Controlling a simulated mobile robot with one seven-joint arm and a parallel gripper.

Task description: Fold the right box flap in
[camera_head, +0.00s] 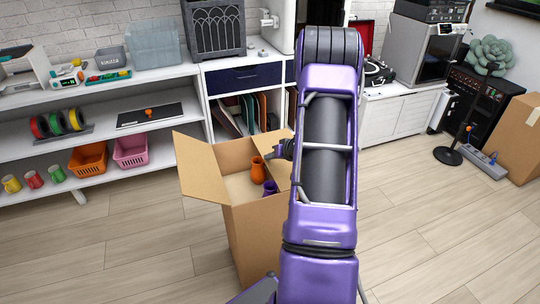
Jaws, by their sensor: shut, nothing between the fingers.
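An open cardboard box (262,232) stands on the floor in the middle. Its left flap (200,168) is spread outward, up and to the left. An orange vase-like object (258,169) and a purple object (270,188) show inside the box. My purple arm crosses in front of the box's right side and hides most of it, so I cannot tell how the right flap lies. My dark gripper (271,155) is shut and empty, pointing left over the right part of the opening, beside the orange object. Whether it touches cardboard cannot be told.
White shelves (95,89) with spools, bins and mugs stand at the left. A white cabinet (392,116) is behind on the right. Another cardboard box (518,140), a lamp stand and a power strip (485,164) are at the far right. The front wooden floor is clear.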

